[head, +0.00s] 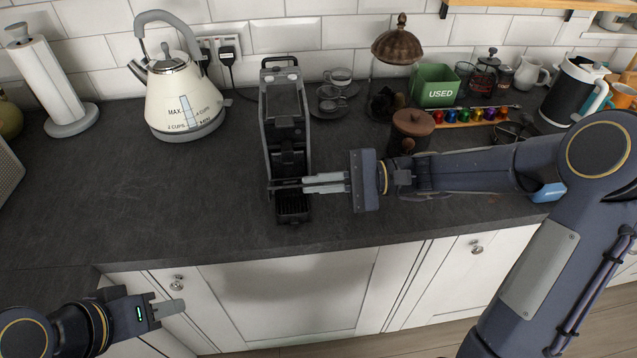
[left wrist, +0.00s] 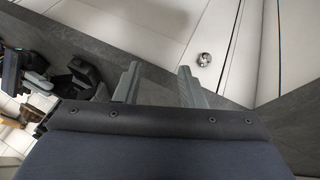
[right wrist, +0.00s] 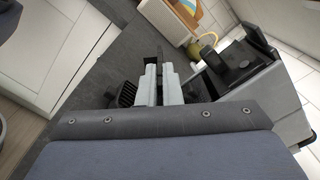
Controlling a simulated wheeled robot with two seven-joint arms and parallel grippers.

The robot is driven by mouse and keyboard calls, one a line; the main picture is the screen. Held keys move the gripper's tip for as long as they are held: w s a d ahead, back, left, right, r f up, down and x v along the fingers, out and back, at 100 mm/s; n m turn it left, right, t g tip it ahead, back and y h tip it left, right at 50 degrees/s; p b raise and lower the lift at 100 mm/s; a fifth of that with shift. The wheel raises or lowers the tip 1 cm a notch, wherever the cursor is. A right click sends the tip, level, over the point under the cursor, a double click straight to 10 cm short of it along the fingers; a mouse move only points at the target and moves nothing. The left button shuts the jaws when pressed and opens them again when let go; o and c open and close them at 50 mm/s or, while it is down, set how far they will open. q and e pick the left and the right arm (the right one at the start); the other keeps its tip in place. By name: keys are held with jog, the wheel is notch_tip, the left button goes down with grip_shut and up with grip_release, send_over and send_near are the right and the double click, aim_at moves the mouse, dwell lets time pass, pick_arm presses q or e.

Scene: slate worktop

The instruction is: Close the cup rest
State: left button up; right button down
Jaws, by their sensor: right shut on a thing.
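The coffee machine (head: 270,120), tall and dark grey, stands on the worktop in the middle of the head view. Its cup rest (head: 284,183) is a thin dark piece sticking out level at the front, above the black drip tray (head: 293,208). My right gripper (head: 306,184) comes in from the right and is shut on the cup rest. In the right wrist view the fingers (right wrist: 161,72) are close together, with a thin dark piece between their tips. My left gripper (head: 172,308) is low in front of the cabinets, empty, its fingers (left wrist: 158,75) apart.
A white kettle (head: 183,98) and a paper towel roll (head: 50,80) stand to the left. A wooden-lidded jar (head: 411,130), a green box (head: 434,84) and glass cups (head: 331,98) stand behind my right arm.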

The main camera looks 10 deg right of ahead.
pick_arm(q)
jog(key=shift+w+r, duration=0.15)
jog(key=c, duration=0.4)
jog(key=shift+m+g+y, duration=0.3)
jog(key=shift+m+g, duration=0.2)
jog(key=shift+g, duration=0.1)
jog(key=w+r, duration=0.1)
jog(key=w+d+r, duration=0.1)
jog(key=w+r, duration=0.1)
jog(key=w, duration=0.1)
jog(key=shift+d+r, duration=0.25)
jog(key=shift+d, duration=0.1)
grip_shut()
jog(key=w+d+r+t+y, duration=0.15)
jog(key=w+d+r, duration=0.35)
jog(key=d, duration=0.5)
jog(key=w+d+r+t+y, duration=0.15)
jog(key=w+d+r, duration=0.35)
jog(key=d, duration=0.5)
jog(key=shift+m, duration=0.3)
jog(key=x, duration=0.8)
jog(key=shift+s+a+f, duration=0.1)
jog(key=shift+s+f, duration=0.05)
